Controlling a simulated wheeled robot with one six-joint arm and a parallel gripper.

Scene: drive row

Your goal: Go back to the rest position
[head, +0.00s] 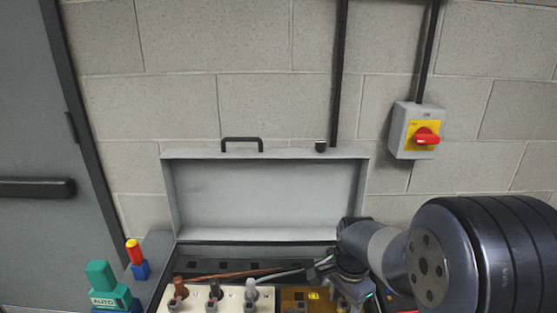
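My gripper (338,284) shows at the lower middle right, over the right part of an open grey box. My arm reaches in from the right edge of the picture. The gripper's fingers are small and partly hidden, so I cannot tell whether they are open or shut. The box's grey lid (265,198) stands raised against the wall, with a black handle on its top edge. In the box, a pale panel carries a brown knob (180,288), a black knob (214,290) and a grey knob (251,290). Brown and grey wires (222,275) run behind them toward the gripper.
A grey switch box (403,148) with a red rotary handle on yellow is on the block wall. A teal block marked AUTO (102,285) and a blue, red and yellow piece (137,262) stand left of the box. A grey door (35,130) with a black bar is at left.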

